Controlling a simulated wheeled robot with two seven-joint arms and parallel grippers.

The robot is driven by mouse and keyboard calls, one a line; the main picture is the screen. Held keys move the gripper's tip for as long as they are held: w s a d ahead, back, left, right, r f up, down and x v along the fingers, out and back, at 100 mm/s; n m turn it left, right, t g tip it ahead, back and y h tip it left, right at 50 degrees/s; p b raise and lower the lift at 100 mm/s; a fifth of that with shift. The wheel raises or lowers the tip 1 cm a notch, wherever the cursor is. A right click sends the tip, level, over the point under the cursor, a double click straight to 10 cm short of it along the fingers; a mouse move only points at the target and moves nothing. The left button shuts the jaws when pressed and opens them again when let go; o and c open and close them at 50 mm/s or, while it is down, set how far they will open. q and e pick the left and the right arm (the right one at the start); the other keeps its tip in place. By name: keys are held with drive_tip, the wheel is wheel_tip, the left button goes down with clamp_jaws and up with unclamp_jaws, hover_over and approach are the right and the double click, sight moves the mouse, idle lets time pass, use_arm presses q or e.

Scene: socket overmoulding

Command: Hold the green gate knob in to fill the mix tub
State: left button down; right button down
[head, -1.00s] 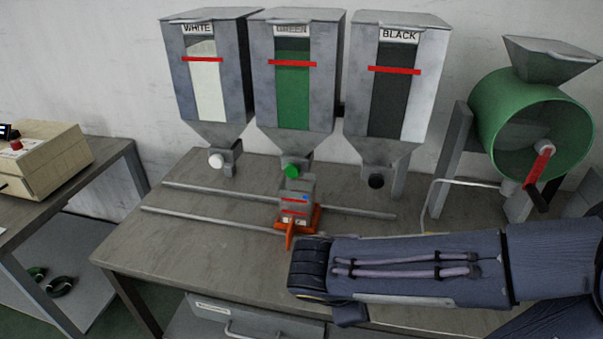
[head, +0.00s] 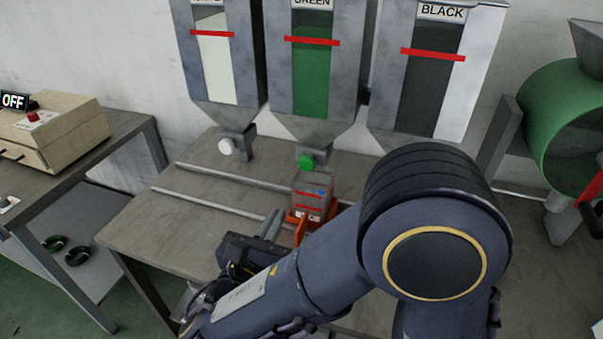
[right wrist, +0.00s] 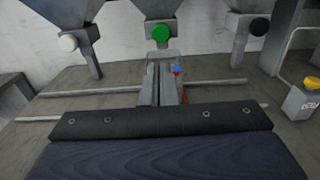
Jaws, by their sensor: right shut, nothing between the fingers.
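The green gate knob (head: 306,162) is a round knob under the middle hopper (head: 300,115), labelled GREEN. It also shows in the right wrist view (right wrist: 161,34), just beyond my fingertips. The grey mix tub (head: 312,196), with red lines and a blue mark, stands on an orange carriage (head: 302,220) below the knob. My right gripper (head: 274,220) is shut and empty, in front and to the left of the tub and apart from the knob. Its fingers (right wrist: 160,75) point toward the knob and partly hide the tub in the wrist view. My left gripper is not in view.
The white knob (head: 225,147) and black knob (right wrist: 259,27) sit to either side under their hoppers. Two rails (head: 215,206) run along the table. A green drum (head: 560,120) stands at right. A beige box (head: 50,130) is on the left table.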

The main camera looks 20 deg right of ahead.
sight(306, 165)
drive_tip(key=p+x, duration=0.1)
drive_tip(key=x, duration=1.3)
drive_tip(key=shift+p, duration=0.35)
drive_tip(key=shift+d, duration=0.1)
drive_tip(key=shift+x, duration=0.9)
drive_tip(key=shift+r, duration=0.1)
drive_tip(key=shift+d+r, duration=0.1)
drive_tip(key=shift+d, duration=0.05)
idle(5.0)
